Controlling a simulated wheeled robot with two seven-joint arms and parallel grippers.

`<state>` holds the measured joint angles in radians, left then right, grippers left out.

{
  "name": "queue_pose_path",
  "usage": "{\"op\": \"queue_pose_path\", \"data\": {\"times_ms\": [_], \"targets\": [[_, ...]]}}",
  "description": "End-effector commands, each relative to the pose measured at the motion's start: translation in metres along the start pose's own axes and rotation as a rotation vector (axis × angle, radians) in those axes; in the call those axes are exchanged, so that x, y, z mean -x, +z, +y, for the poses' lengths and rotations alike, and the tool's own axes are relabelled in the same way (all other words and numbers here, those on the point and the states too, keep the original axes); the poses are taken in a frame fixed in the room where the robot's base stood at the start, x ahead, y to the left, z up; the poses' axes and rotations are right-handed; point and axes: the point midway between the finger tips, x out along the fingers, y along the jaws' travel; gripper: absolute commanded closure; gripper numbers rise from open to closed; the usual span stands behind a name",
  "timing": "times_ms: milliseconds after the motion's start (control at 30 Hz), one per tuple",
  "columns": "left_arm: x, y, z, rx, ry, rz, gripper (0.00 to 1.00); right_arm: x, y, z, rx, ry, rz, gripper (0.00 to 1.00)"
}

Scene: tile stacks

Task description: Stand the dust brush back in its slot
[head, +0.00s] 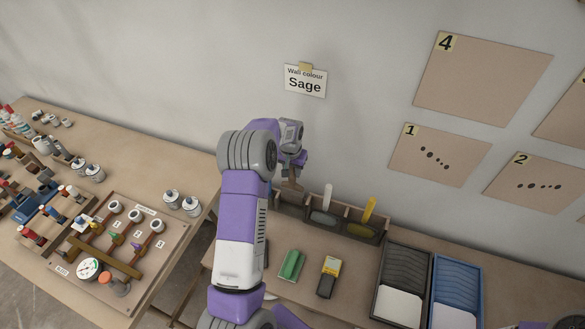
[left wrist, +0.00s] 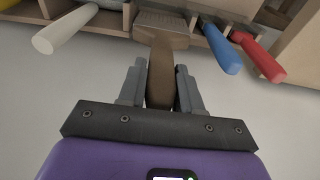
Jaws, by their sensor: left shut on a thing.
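The dust brush has a brown wooden handle (left wrist: 160,78) and a wide brown-grey head (left wrist: 163,27) in the left wrist view. My left gripper (left wrist: 158,70) is shut on the handle, one finger on each side. In the head view my left gripper (head: 294,163) is above the left end of the wooden slot rack (head: 332,227), with the brush (head: 292,186) hanging below it. The brush looks close to upright. I cannot tell whether its head is inside the leftmost slot or just above it. My right gripper is not in view.
White-handled (head: 327,198) and yellow-handled (head: 368,210) tools stand in neighbouring slots. A green block (head: 291,265) and a yellow-black meter (head: 328,276) lie before the rack.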

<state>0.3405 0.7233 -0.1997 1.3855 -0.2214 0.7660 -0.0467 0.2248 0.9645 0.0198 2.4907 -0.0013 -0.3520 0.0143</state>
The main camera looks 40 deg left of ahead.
Motion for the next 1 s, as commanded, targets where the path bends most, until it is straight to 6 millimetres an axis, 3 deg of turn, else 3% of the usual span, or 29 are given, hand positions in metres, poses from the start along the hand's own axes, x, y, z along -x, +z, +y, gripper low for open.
{"op": "queue_pose_path", "data": {"times_ms": [700,1000], "targets": [[-0.068,0.009,0.000,0.000,0.000,0.000,1.00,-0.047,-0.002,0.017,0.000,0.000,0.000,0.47],[-0.083,0.010,0.000,0.000,0.000,0.001,1.00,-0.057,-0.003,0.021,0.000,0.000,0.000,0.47]]}}
